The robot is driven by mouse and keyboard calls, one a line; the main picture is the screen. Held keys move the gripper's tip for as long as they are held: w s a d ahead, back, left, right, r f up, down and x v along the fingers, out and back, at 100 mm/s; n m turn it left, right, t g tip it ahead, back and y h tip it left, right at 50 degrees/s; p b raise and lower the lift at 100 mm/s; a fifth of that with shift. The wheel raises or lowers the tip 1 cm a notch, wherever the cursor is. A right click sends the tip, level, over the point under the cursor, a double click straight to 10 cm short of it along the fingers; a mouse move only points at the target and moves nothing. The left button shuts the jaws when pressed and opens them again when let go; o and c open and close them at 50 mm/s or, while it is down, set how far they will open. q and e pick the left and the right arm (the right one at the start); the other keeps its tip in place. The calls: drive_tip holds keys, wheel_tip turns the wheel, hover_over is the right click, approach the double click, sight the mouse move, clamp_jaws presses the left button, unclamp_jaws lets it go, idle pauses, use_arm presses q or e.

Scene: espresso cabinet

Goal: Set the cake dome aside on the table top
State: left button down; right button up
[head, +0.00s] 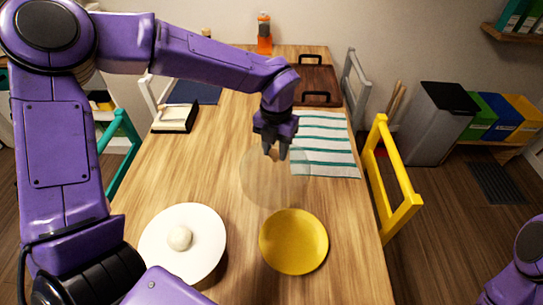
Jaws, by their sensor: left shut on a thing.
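The cake dome (272,188) is a clear, see-through round cover above the middle of the wooden table (225,150). My left gripper (276,154) points down and is shut on the top of the dome. I cannot tell whether the dome's rim touches the table. A white round cake stand (205,222) stands uncovered at the near left, with a small pale ball-shaped item (180,238) on it. My right gripper is not in view; only part of my right arm shows at the lower right.
A yellow plate (293,242) lies just in front of the dome. A striped cloth (325,145) lies behind it to the right, with a brown tray (316,82) further back. A dark box-like item (175,118) is at left. Yellow (390,165) and grey (355,85) chairs line the right edge.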

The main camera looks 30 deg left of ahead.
use_arm(q)
drive_tip(key=w+a+f+p, duration=0.3)
drive_tip(key=w+a+f, duration=0.1)
drive_tip(key=f, duration=0.6)
drive_tip(key=shift+w, duration=0.55)
drive_tip(key=c, duration=0.8)
unclamp_jaws()
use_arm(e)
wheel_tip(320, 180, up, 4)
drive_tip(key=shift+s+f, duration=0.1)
use_arm(q)
drive_tip(key=shift+o, duration=0.2)
wheel_tip(320, 180, up, 12)
drive_tip(key=b, duration=0.2)
drive_tip(key=shift+r+b, duration=0.25)
drive_tip(key=shift+b, duration=0.1)
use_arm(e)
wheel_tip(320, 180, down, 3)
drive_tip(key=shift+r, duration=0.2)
